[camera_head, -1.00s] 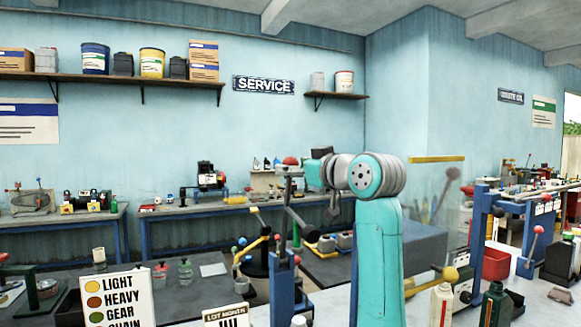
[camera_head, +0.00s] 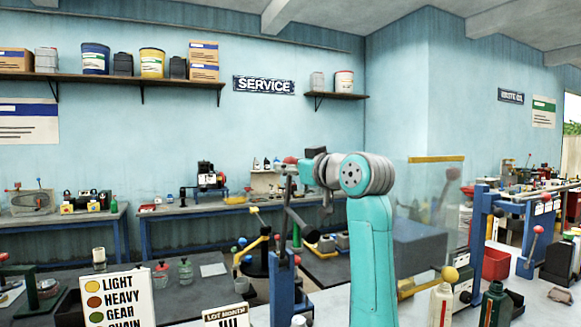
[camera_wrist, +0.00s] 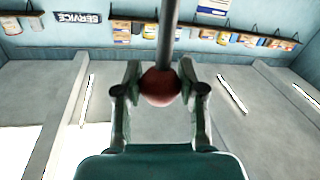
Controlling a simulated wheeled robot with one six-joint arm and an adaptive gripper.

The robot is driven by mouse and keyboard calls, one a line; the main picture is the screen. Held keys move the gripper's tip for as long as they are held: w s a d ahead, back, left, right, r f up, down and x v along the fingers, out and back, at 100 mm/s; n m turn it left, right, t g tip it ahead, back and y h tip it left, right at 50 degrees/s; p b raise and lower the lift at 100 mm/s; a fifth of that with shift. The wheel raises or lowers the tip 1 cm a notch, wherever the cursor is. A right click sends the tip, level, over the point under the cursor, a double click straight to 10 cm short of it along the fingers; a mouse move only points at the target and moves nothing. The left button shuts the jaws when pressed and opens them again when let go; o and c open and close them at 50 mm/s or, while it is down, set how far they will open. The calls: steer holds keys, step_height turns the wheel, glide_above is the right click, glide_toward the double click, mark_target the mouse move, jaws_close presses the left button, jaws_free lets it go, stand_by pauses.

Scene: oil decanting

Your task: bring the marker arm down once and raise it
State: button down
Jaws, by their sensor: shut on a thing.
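The marker arm's red ball knob (camera_wrist: 160,88) sits between the two fingers of my gripper (camera_wrist: 160,92) in the wrist view, with its grey rod (camera_wrist: 168,35) running away from it. My gripper is shut on this knob. In the head view the red knob (camera_head: 290,160) is at the top of the lever, high above the blue post (camera_head: 283,285) of the marker stand. My gripper's fingers are small there and partly hidden by my wrist, at the knob. The lever's lower part and pivot are partly hidden among other parts.
A LOT MONTH card (camera_head: 226,316) and an oil colour chart (camera_head: 118,298) stand left of the post. A yellow-knobbed lever (camera_head: 449,274), a cream bottle (camera_head: 441,303) and a green bottle (camera_head: 495,303) stand at the right. A red bin (camera_head: 496,263) is behind them.

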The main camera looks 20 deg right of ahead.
steer(key=shift+s, duration=0.15)
steer(key=shift+s+f+t, duration=0.25)
steer(key=shift+s+t, duration=0.05)
steer(key=shift+s, duration=0.25)
steer(key=s+f+t, duration=0.1)
steer(key=s, duration=0.1)
steer(key=s+f+t, duration=0.1)
steer(key=s, duration=0.2)
steer(key=s+f+n+t+y, duration=0.1)
steer(key=s, duration=0.1)
steer(key=shift+s+f+t, duration=0.3)
steer(key=shift+s+f, duration=0.05)
steer(key=s+f+t+y, duration=0.1)
steer(key=s+f, duration=0.5)
steer(key=f, duration=0.5)
steer(key=s+f+n+t, duration=0.1)
steer(key=s+f+t, duration=0.1)
steer(key=s+f, duration=0.4)
steer(key=shift+f+n+y, duration=0.3)
steer(key=shift+f+y, duration=0.1)
steer(key=shift+f, duration=2.35)
steer(key=c, duration=0.7)
jaws_free()
